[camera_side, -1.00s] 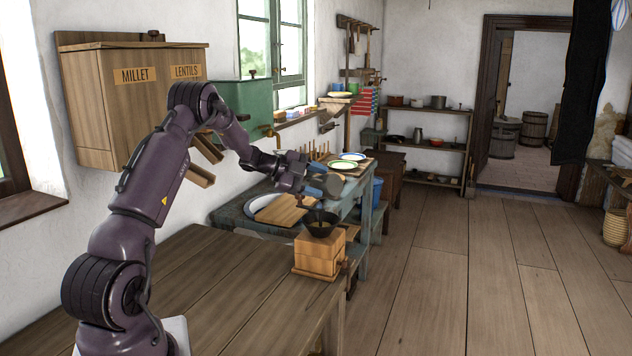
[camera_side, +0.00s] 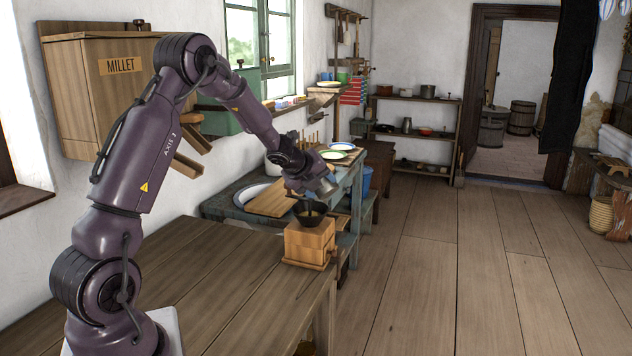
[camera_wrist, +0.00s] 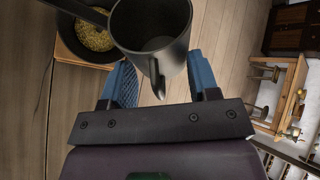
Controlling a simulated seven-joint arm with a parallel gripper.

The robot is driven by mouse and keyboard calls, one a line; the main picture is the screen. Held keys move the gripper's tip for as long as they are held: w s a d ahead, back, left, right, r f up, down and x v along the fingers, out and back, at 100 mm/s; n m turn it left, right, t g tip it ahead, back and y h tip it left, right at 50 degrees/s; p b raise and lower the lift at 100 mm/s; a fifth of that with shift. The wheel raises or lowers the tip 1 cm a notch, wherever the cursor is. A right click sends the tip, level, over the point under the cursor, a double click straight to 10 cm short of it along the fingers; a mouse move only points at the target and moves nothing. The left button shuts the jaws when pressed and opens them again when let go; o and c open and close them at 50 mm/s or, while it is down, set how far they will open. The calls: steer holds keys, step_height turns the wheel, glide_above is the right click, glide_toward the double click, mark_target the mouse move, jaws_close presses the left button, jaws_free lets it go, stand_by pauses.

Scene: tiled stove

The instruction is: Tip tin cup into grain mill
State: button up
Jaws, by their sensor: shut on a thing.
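The grain mill (camera_side: 309,243) is a wooden box with a dark hopper bowl (camera_side: 310,217) on top, standing at the far right end of the wooden table. My gripper (camera_side: 314,178) is just above and behind the hopper, shut on the grey tin cup (camera_side: 327,187). In the wrist view the cup (camera_wrist: 150,22) is between the blue fingers of my gripper (camera_wrist: 160,78), its handle towards the wrist. The part of its inside that shows looks bare. Yellow grain (camera_wrist: 93,37) lies in the hopper beside the cup. The cup's exact tilt is hard to tell.
A wooden table (camera_side: 215,290) spreads in front of the mill, its top mostly clear. Behind stands a blue-grey bench with a board (camera_side: 270,198) and plates (camera_side: 341,147). A wooden MILLET bin (camera_side: 95,90) hangs on the left wall. Open floor lies to the right.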

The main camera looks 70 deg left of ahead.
steer(key=shift+w+d+f+m+y, duration=0.1)
steer(key=shift+d+f+m+y, duration=0.15)
steer(key=shift+y, duration=0.25)
steer(key=shift+r+m, duration=0.1)
steer(key=shift+m, duration=0.15)
steer(key=shift+f+g+y, duration=0.25)
steer(key=shift+g+y, duration=0.05)
steer(key=shift+y, duration=0.1)
steer(key=shift+f+m+y, duration=0.15)
steer(key=shift+m+y, duration=0.35)
steer(key=shift+y, duration=0.1)
steer(key=shift+a+f+m+g+y, duration=0.2)
steer(key=shift+f+m+g+y, duration=0.25)
steer(key=shift+y, duration=0.25)
steer(key=shift+s+a+f+m+y, duration=0.1)
steer(key=shift+a+f+m+y, duration=0.1)
steer(key=shift+m+y, duration=0.25)
steer(key=shift+s+a+f+m+y, duration=0.1)
steer(key=shift+a+m+y, duration=0.1)
steer(key=shift+y, duration=0.35)
